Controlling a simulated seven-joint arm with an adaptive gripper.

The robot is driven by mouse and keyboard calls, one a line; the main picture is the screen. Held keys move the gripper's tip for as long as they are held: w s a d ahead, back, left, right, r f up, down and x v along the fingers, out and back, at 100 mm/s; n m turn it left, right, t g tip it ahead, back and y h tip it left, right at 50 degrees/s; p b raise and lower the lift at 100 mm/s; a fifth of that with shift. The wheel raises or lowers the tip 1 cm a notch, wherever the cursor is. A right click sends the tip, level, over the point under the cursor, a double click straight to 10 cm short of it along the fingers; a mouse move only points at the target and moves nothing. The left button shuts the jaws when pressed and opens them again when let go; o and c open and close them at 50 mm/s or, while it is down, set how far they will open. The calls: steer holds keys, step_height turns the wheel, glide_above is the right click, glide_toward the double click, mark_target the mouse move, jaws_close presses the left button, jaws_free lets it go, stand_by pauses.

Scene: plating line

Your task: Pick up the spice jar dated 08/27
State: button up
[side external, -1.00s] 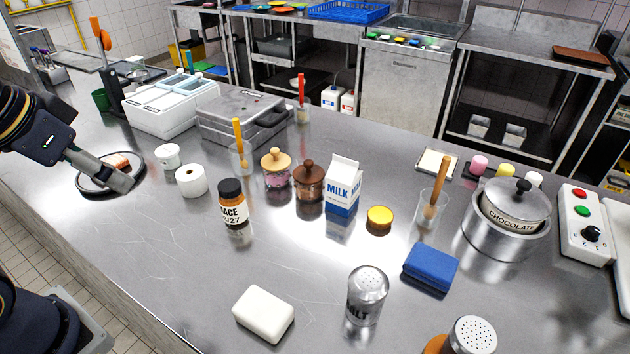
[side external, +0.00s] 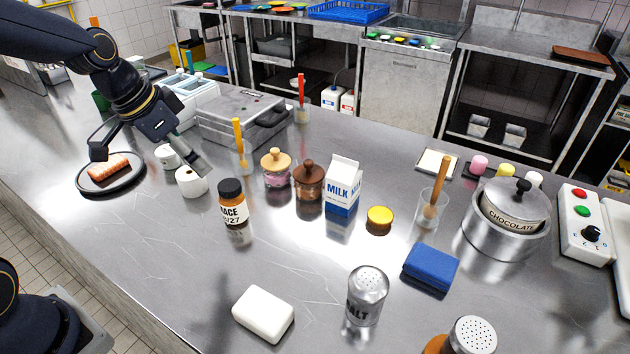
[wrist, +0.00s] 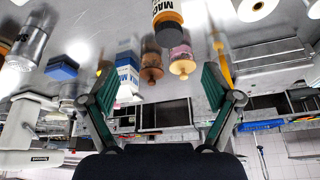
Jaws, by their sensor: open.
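The spice jar (side external: 232,207) stands upright on the steel counter, with a dark lid and amber contents. Its white label shows "ACE" and "/27" in the side view; the rest of the date is turned away. In the wrist view the jar (wrist: 167,14) is at the top edge, cut off, with "MAC" partly readable.
A plate (side external: 125,186) holds food at left.

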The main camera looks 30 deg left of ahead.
mark_target(220, 191)
steer(key=x, duration=0.7)
steer(key=a+x, duration=0.1)
steer(key=x, duration=0.3)
steer(key=shift+f, duration=0.45)
steer(key=x, duration=0.5)
steer(key=shift+w+a+f, duration=0.1)
steer(key=shift+w+f, duration=0.15)
steer(key=shift+w, duration=0.1)
steer(key=c, duration=1.4)
steer(key=shift+c, duration=0.2)
steer(key=shift+r, duration=0.2)
